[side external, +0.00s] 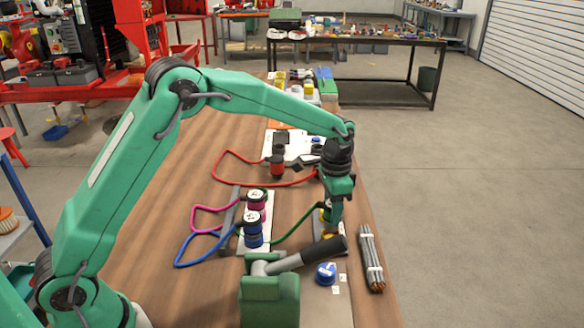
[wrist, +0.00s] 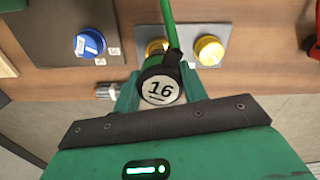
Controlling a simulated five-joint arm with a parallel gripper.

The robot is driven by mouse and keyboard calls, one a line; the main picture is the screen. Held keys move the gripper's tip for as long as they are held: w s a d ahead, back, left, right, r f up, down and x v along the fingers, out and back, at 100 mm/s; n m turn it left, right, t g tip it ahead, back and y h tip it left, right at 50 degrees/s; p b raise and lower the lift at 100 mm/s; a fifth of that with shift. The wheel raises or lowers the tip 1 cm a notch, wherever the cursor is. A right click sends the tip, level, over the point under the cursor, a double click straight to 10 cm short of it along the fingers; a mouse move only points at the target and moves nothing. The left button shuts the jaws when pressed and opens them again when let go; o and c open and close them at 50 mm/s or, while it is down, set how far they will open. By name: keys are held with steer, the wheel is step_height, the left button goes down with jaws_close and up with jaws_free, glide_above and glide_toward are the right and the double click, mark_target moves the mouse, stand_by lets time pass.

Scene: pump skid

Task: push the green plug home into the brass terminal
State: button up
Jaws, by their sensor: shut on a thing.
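The green plug (wrist: 162,89), with a black collar and a white cap marked 16, sits between the fingers of my gripper (wrist: 160,98) in the wrist view. My gripper is shut on it. A green cable (wrist: 172,28) runs from the plug. A brass terminal (wrist: 155,46) on a grey plate shows partly behind the plug and cable. A second yellow brass round (wrist: 209,50) stands to its right, uncovered. In the side view my gripper (side external: 333,208) points down over a brass piece (side external: 329,237). Whether the plug touches or enters a terminal cannot be told.
A black-handled lever (side external: 322,251) on a green block stands close in front of my gripper. A blue knob (side external: 326,273) and a grey cable bundle (side external: 370,258) lie nearby. Pink (side external: 256,199) and blue (side external: 253,230) plugs stand left, a red plug (side external: 277,166) behind.

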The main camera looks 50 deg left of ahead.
steer(key=shift+f, duration=1.7)
stand_by(1.1)
steer(key=o, duration=1.2)
steer(key=shift+r, duration=0.1)
step_height(320, 180, up, 7)
steer(key=shift+f, duration=0.1)
steer(key=shift+r, duration=0.4)
